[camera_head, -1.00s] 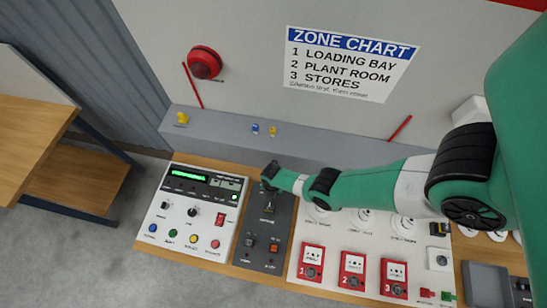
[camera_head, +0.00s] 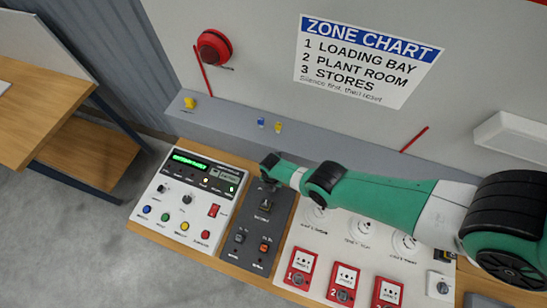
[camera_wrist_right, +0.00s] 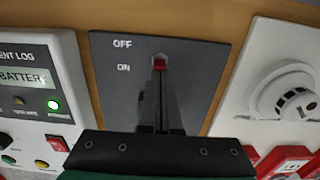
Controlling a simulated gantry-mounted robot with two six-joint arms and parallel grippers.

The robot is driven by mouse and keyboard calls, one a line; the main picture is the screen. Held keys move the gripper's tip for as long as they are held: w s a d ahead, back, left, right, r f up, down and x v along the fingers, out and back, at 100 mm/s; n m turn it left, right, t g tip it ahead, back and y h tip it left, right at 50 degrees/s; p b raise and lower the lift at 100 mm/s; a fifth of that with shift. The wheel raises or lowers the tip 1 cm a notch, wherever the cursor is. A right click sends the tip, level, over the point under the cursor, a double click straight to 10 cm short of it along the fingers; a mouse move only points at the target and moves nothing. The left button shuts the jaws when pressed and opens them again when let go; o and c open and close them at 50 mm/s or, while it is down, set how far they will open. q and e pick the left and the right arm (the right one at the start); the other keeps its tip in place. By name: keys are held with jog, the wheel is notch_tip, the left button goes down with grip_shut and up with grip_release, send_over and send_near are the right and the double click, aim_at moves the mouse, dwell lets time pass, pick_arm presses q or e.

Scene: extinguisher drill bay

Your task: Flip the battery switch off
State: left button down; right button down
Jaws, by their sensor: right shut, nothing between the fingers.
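The dark grey switch panel (camera_head: 262,228) stands between the white log panel and the detector panel. In the right wrist view, its upper part (camera_wrist_right: 205,85) carries the labels OFF, at the top, and ON below it. A small red tip, seemingly the battery switch lever (camera_wrist_right: 160,63), shows at the fingertips, about level with ON. My right gripper (camera_wrist_right: 160,75) is shut with nothing held, its fingers covering the area below the red tip. In the head view, my right gripper (camera_head: 268,178) is over the panel's top end. My left gripper is not in view.
The white log panel (camera_head: 170,215) with a lit display is to the left; its display reads BATTERY in the right wrist view (camera_wrist_right: 22,80). Round detectors (camera_head: 360,230) and red call points (camera_head: 343,282) are to the right. A grey ledge (camera_head: 225,135) runs behind.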

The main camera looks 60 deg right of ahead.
jog(key=shift+r, duration=0.1)
jog(key=shift+r+p, duration=0.75)
jog(key=shift+p, duration=0.1)
jog(key=shift+d, duration=0.1)
jog(key=shift+d+r, duration=0.1)
jog(key=shift+r, duration=0.15)
jog(key=d+r+p, duration=0.5)
jog(key=d+r, duration=0.1)
jog(key=r, duration=0.1)
jog(key=shift+w, duration=0.4)
